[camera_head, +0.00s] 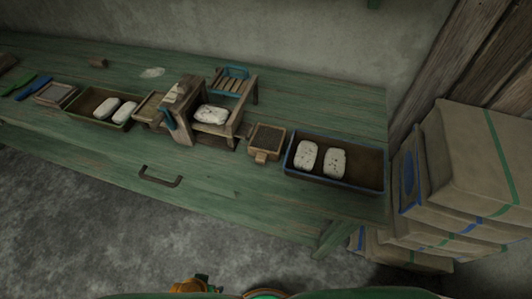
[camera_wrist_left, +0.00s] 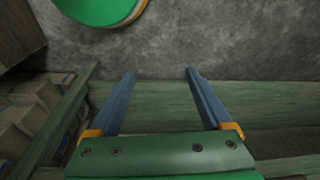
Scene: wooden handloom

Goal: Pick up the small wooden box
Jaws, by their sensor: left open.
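Small wooden boxes stand on the green bench in the head view. One with a dark inset top (camera_head: 266,138) sits right of the wooden loom-like frame (camera_head: 187,112), with a small block at its front. Another shallow, grey-topped wooden box (camera_head: 55,94) sits at the left, and a small brown block (camera_head: 98,63) lies near the back. I cannot tell which one the task means. My left gripper (camera_wrist_left: 160,73) shows in the left wrist view, open, with nothing between its blue fingers and grey floor beyond them. My right gripper is not in view.
A blue-rimmed tray (camera_head: 363,171) with two white speckled pieces stands right of the dark-topped box. A green tray (camera_head: 82,104) with two white pieces stands left of the frame. Cardboard boxes (camera_head: 475,160) are stacked at the right. The bench front has a dark handle (camera_head: 160,181).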

